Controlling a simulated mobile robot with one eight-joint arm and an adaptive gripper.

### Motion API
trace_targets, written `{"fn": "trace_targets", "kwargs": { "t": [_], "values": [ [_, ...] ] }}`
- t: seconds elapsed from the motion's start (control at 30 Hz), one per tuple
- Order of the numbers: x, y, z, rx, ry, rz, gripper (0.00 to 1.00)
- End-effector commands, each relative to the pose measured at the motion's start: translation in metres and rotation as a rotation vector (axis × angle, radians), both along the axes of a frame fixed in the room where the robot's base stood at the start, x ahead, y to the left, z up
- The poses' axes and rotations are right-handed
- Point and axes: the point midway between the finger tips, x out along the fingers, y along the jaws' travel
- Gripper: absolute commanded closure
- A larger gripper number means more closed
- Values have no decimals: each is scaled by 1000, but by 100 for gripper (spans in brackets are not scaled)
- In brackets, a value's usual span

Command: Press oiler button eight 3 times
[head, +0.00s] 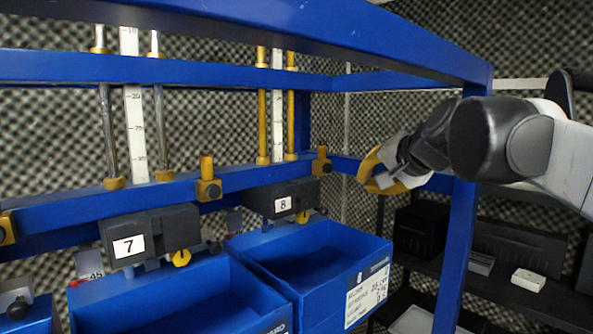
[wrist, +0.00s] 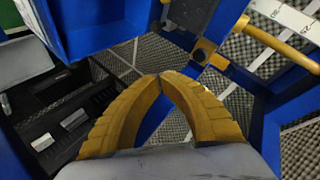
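The dark oiler unit labelled 8 (head: 283,203) hangs under the blue rail, with a small yellow knob (head: 302,216) at its right end. A brass fitting (head: 321,163) sits on the rail just above it; I cannot tell which part is the button. My gripper (head: 372,176) is to the right of unit 8, apart from it. In the wrist view, its yellow fingers (wrist: 162,78) curve together with tips meeting and nothing between them. A brass fitting (wrist: 204,50) shows beyond the fingertips there.
The unit labelled 7 (head: 128,246) hangs to the left on the same rail. Blue bins (head: 375,260) stand below the units. A blue upright post (head: 459,235) stands close to my arm. Dark shelves (head: 516,247) with small items are behind on the right.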

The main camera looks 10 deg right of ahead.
Motion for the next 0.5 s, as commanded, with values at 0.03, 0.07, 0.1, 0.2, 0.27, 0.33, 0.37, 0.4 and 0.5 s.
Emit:
{"fn": "trace_targets", "kwargs": {
  "t": [0.03, 0.07, 0.1, 0.2, 0.27, 0.33, 0.37, 0.4, 0.5],
  "values": [
    [-3, -2, -1, 97, 16, -56, 100],
    [-5, -3, -1, 158, 26, -91, 100],
    [-6, -4, -1, 233, 38, -133, 100],
    [-11, -6, -1, 390, 63, -220, 100],
    [-12, -7, -1, 460, 74, -259, 100],
    [-14, -7, -2, 517, 83, -290, 100],
    [-14, -8, -2, 535, 86, -299, 100],
    [-14, -8, -2, 550, 88, -308, 100],
    [-15, -8, -2, 567, 91, -317, 100]
  ]
}}
